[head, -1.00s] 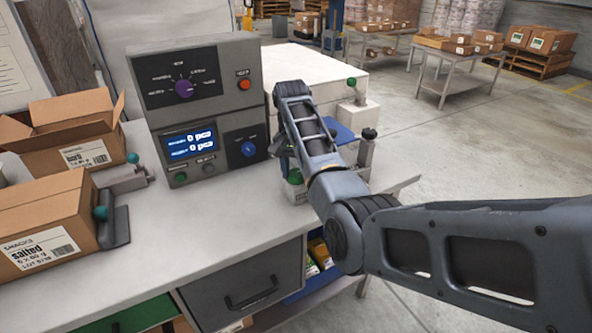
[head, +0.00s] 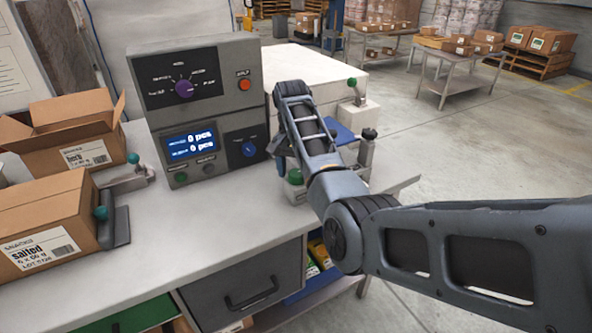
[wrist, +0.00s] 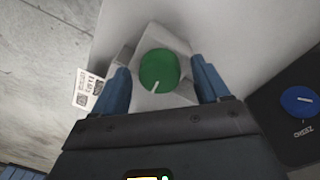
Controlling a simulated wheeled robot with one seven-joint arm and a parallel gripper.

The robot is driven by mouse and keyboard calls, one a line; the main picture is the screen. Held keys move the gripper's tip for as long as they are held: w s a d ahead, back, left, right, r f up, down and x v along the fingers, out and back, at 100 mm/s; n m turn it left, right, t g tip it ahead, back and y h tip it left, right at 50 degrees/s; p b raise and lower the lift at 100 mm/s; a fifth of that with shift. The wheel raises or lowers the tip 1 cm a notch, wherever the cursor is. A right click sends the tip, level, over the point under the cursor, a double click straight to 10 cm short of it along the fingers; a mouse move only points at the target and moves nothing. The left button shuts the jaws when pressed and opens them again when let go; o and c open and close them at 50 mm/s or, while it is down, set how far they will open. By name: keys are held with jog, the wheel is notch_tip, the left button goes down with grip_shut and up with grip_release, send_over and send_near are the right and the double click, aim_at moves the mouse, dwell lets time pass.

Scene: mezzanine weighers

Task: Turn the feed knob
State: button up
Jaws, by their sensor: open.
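A round green knob (wrist: 159,71) with a white pointer mark sits on a pale block in the wrist view. My gripper (wrist: 161,68) is open, with one blue finger on each side of the knob and gaps between; I cannot tell whether they touch it. In the head view the green knob (head: 295,177) shows beside the grey control box, partly hidden by my arm. My gripper is mostly hidden there. A blue knob (head: 248,149) and a purple knob (head: 184,89) are on the control box. No readable label marks a feed knob.
The grey control box (head: 204,112) stands left of my arm, with a lit display. The bench top (head: 190,225) in front is clear. A blue knob (wrist: 299,100) lies right of my gripper.

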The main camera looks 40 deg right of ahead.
aim_at(294, 173)
jog(key=r, duration=0.5)
jog(key=shift+w+a+r+b, duration=0.1)
jog(key=shift+w+r+b, duration=0.2)
jog(key=shift+r, duration=0.1)
jog(key=shift+s+r+p, duration=0.1)
jog(key=shift+r+p, duration=0.2)
jog(key=shift+r, duration=0.65)
